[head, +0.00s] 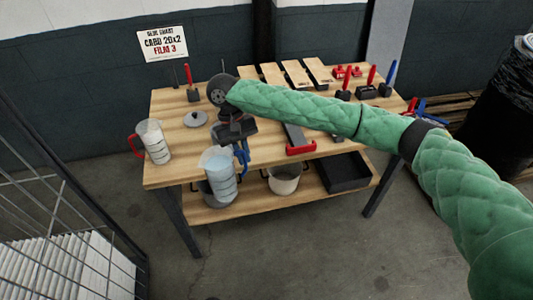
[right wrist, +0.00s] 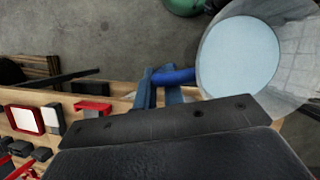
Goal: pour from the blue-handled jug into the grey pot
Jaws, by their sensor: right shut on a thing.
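The clear blue-handled jug (head: 219,172) is in front of the table's front edge, roughly upright, with pale contents. My right gripper (head: 241,150) is shut on its blue handle. In the right wrist view the jug (right wrist: 238,55) is at upper right, its pale bluish contents visible through the mouth, and the gripper fingers (right wrist: 160,92) are at its handle (right wrist: 172,76). A grey pot (head: 205,196) stands on the lower shelf, largely hidden behind the jug. A paler pot (head: 284,182) stands to its right on that shelf. My left gripper is not in view.
A red-handled jug (head: 154,142) stands at the table's left, near a grey lid (head: 195,119). Red- and blue-handled tools and boards fill the back and right. A black tray (head: 343,173) is on the lower shelf. A wire cage (head: 60,200) stands at left.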

